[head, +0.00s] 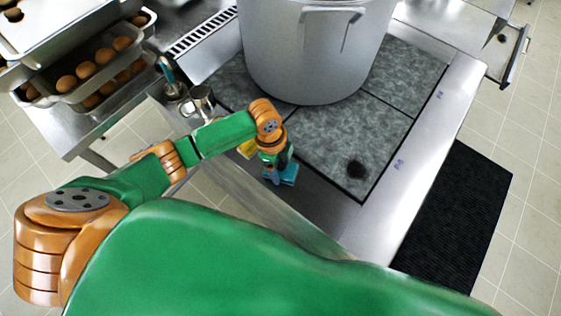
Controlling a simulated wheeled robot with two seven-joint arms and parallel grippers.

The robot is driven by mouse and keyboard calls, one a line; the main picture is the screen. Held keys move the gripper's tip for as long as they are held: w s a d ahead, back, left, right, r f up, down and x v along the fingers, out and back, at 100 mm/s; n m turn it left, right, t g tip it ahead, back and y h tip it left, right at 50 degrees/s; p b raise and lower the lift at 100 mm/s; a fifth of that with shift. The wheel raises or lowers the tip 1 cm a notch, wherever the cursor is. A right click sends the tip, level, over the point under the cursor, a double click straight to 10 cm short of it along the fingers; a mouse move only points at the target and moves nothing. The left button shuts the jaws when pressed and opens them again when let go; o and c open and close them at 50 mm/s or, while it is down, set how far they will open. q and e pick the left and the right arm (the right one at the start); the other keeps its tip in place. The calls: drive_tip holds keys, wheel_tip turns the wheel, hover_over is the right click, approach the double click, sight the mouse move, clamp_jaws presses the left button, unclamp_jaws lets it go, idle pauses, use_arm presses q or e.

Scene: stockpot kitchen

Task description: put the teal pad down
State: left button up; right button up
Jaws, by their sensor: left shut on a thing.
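The teal pad (289,174) is at the end of my left arm, low in the middle of the head view. My left gripper (277,167) is shut on it, its fingers partly hidden by the wrist. The pad is over the steel front strip of the counter, just in front of the dark grey stone-look panel. I cannot tell whether it touches the steel. My right gripper is not in view.
A large stockpot (312,50) stands on the grey panel (325,140). A yellow item (247,149) lies beside my wrist. A metal cup (201,101) stands left. Trays of eggs (86,70) are at far left. A black mat (455,215) lies on the floor at right.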

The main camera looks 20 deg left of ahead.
use_arm(q)
drive_tip(key=shift+f, duration=0.3)
drive_tip(key=shift+w+f, duration=0.1)
drive_tip(key=shift+f, duration=0.1)
drive_tip(key=o, duration=1.5)
drive_tip(key=r, duration=0.4)
drive_tip(key=a+r+b, duration=0.1)
drive_tip(key=r, duration=0.7)
drive_tip(key=shift+a+r, duration=0.1)
drive_tip(key=shift+a, duration=0.3)
